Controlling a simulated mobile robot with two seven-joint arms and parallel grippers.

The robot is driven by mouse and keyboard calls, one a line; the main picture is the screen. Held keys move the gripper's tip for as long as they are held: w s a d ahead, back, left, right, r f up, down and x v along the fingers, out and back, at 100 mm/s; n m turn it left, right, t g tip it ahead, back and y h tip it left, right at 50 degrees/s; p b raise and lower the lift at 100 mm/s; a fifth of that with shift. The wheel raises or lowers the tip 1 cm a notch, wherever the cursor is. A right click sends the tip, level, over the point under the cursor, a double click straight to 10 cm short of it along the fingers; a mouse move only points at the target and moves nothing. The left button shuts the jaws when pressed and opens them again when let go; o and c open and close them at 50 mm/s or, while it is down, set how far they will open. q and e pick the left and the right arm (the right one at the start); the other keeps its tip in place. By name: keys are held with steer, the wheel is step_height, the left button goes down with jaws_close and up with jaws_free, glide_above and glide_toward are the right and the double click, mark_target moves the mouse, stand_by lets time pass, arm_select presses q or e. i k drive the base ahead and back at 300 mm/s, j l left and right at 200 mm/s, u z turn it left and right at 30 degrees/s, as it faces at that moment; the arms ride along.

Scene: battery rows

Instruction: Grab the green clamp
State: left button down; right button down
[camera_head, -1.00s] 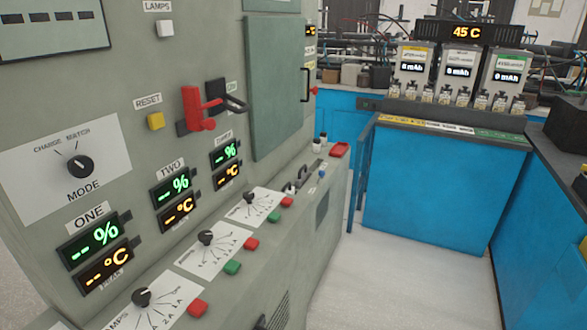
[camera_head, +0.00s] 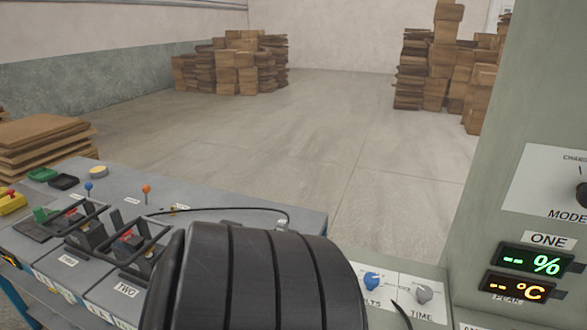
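A small green piece (camera_head: 42,214) lies on the grey bench top at the left, beside black framed fixtures. It may be the green clamp, but it is too small to tell. A flat green dish-like item (camera_head: 42,174) sits farther back on the same bench. Neither of my grippers is in view. A large black ribbed rounded shape fills the bottom middle and hides part of the bench; I cannot tell whether it is part of my arm.
The grey bench (camera_head: 300,215) holds black fixtures (camera_head: 135,245), a yellow box with a red knob (camera_head: 10,203) and a thin black cable (camera_head: 250,208). A grey-green panel (camera_head: 500,130) stands at the right. Stacked cardboard (camera_head: 235,65) is far back; open floor (camera_head: 330,130) lies between.

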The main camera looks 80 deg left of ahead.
mark_target(39, 213)
steer(key=u, duration=4.25)
steer(key=i+j+z, duration=0.1)
steer(key=z, duration=0.85)
steer(key=i+j+z, duration=0.3)
steer(key=j, duration=0.15)
steer(key=j+z, duration=0.25)
steer(key=j, duration=0.15)
steer(key=i+j+z, duration=0.15)
steer(key=j+z, duration=0.15)
steer(key=j, duration=0.2)
steer(key=j+z, duration=0.25)
steer(key=j, duration=0.25)
